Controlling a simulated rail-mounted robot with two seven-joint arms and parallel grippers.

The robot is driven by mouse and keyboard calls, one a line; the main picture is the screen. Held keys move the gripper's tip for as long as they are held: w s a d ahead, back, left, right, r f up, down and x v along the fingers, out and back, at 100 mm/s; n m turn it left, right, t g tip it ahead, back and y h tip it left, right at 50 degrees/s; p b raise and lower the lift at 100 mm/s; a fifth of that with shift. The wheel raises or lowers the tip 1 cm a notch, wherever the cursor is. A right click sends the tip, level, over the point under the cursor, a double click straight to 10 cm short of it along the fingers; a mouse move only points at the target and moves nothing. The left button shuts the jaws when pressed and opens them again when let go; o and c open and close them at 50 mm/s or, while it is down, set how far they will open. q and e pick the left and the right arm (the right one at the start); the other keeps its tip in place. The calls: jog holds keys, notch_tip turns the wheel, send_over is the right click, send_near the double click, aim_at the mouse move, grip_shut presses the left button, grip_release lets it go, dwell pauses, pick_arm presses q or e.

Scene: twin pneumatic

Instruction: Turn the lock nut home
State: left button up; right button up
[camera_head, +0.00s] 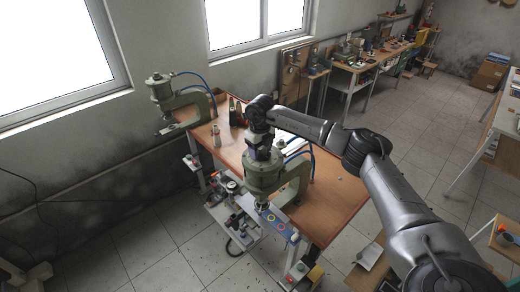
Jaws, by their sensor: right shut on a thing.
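Two green-grey pneumatic presses stand on the brown-topped workbench (331,205). The far press (161,92) is at the bench's left end, and the near press (263,175) is at its front middle. My right arm reaches in from the right, and my right gripper (257,151) points down onto the top of the near press. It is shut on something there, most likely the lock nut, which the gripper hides. I cannot tell the nut's height or thread. My left gripper is not in view.
Blue hoses (309,150) curve up behind the near press. Small bottles (216,131) and dark items stand between the presses. A strip with coloured rings (270,217) lies at the near press's foot. The bench's right end is mostly clear. Other worktables (352,78) stand at the back.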

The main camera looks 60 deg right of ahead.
dwell(0.4)
jog(key=o, duration=0.9)
jog(key=shift+r, duration=0.15)
jog(key=shift+r+b, duration=1.4)
jog(key=shift+r, duration=5.4)
jog(key=shift+w, duration=0.1)
